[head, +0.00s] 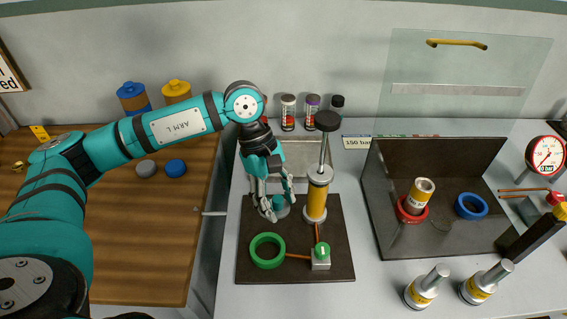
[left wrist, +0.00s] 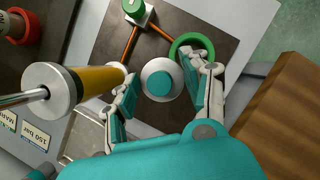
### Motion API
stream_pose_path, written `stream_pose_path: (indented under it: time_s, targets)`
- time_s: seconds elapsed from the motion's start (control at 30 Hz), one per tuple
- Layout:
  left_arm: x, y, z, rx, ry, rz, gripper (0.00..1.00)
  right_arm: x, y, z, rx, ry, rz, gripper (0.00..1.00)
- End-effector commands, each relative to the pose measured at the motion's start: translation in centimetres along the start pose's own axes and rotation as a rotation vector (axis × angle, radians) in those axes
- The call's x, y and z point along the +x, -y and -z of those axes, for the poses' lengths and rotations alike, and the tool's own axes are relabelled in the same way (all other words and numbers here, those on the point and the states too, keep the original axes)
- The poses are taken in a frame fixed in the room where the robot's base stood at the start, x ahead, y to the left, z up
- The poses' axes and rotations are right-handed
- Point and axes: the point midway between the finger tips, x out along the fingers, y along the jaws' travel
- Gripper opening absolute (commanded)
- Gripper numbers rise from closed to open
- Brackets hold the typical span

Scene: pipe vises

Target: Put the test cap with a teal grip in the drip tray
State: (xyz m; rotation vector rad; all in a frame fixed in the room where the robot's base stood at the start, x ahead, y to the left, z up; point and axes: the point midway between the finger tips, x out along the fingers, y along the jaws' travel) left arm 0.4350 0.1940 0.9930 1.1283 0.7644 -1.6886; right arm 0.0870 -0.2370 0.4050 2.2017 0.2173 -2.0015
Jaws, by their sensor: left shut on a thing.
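The test cap with a teal grip (head: 280,205) is at the upper left of the dark board; in the left wrist view its round grey body and teal top (left wrist: 160,83) show between my fingers. My left gripper (head: 275,211), also in the left wrist view (left wrist: 171,85), reaches down from above and is shut on the cap. I cannot tell whether the cap still touches the board. The drip tray (head: 318,153) appears to be the shallow grey tray just behind the board, partly hidden by the pump and my gripper. My right gripper is not in view.
A tall yellow hand pump (head: 317,200) stands close right of my gripper. A green ring (head: 267,251) and a green-knobbed valve (head: 321,257) are at the board's front. Several small bottles (head: 288,112) stand behind the tray. A dark shielded box (head: 390,225) is to the right.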

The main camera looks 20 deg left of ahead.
Motion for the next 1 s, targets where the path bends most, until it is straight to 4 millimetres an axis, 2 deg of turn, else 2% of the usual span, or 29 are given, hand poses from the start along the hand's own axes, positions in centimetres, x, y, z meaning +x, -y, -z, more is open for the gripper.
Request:
stream_pose_path:
  time_s: [0.03, 0.23, 0.4, 0.6, 0.8, 1.0]
  targets:
    - [0.9, -0.3, 0.9, -0.099, 0.002, -0.041, 0.11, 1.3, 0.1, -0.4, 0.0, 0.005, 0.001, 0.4]
    - [1.7, -2.1, 3.5, -0.573, 0.001, -0.241, 0.11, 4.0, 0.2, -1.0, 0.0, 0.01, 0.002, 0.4]
    - [1.8, -3.5, 5.6, -0.954, 0.002, -0.403, 0.11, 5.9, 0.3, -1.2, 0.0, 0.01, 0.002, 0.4]
    - [1.4, -4.8, 7.6, -1.334, 0.002, -0.56, 0.11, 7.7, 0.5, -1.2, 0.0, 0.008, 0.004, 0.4]
    - [0.8, -5.3, 8.7, -1.562, 0.001, -0.651, 0.11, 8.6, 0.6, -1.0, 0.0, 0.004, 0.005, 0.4]
    - [0.1, -6.8, 10.5, -1.625, 0.002, -0.672, 0.11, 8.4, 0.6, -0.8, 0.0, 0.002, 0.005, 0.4]
